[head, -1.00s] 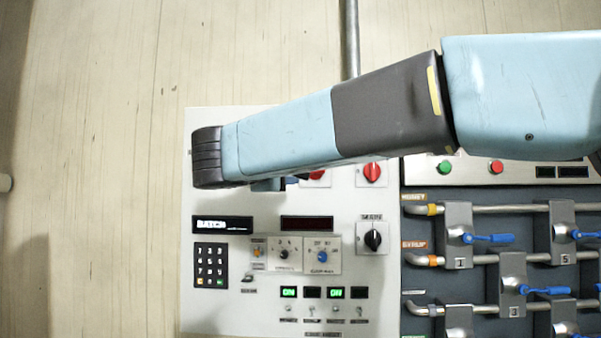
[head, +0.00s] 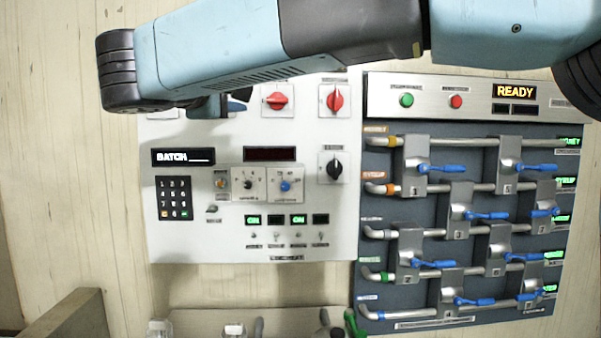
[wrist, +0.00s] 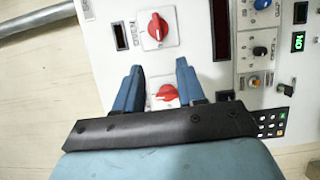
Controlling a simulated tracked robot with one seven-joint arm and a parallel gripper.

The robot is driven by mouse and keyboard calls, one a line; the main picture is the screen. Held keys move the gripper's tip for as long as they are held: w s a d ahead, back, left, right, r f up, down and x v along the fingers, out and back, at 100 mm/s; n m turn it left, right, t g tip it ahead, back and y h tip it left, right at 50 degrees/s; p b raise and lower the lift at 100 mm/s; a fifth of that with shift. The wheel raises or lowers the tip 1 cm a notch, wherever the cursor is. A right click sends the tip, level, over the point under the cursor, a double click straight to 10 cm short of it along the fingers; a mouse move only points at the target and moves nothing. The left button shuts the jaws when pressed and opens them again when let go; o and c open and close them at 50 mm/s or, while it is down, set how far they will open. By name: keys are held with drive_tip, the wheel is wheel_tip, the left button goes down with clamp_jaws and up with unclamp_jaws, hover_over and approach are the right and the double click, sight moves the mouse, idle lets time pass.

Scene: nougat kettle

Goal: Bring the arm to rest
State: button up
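My arm reaches across the top of the head view, in front of the upper part of the white control panel (head: 215,240). My gripper (head: 218,107) is mostly hidden under the arm there, left of a red rotary switch (head: 277,100). In the wrist view my gripper (wrist: 159,72) shows two blue fingers standing apart with nothing held between them. A red knob (wrist: 166,95) shows in the gap behind the fingers, and another red knob (wrist: 156,27) lies beyond the tips. I cannot tell whether the fingers touch the panel.
A second red switch (head: 336,100), a black switch (head: 335,168) and a keypad (head: 174,198) are on the panel. To the right is a valve board (head: 420,310) with several blue-handled valves and a lit READY display (head: 515,91). A wooden edge (head: 70,315) shows at the lower left.

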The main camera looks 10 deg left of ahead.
drive_tip(key=w+d+f+m+g+h, duration=0.1)
drive_tip(key=d+f+m+g, duration=0.3)
drive_tip(key=d, duration=0.6)
drive_tip(key=w+d+f+g+h, duration=0.1)
drive_tip(key=d+f+g, duration=0.1)
drive_tip(key=d+f, duration=0.6)
drive_tip(key=w+d+f+m+g+h, duration=0.1)
drive_tip(key=d+f+m+g, duration=0.15)
drive_tip(key=d, duration=0.95)
drive_tip(key=s+d+f+m+g+y, duration=0.3)
drive_tip(key=s+d+f+m+y, duration=0.2)
drive_tip(key=s+d+f+m, duration=0.5)
drive_tip(key=s+d+f, duration=0.5)
drive_tip(key=d+f, duration=0.1)
drive_tip(key=f, duration=0.1)
drive_tip(key=shift+f+g+y, duration=0.3)
drive_tip(key=shift+g+y, duration=0.05)
drive_tip(key=shift+y, duration=0.05)
drive_tip(key=shift+w, duration=0.1)
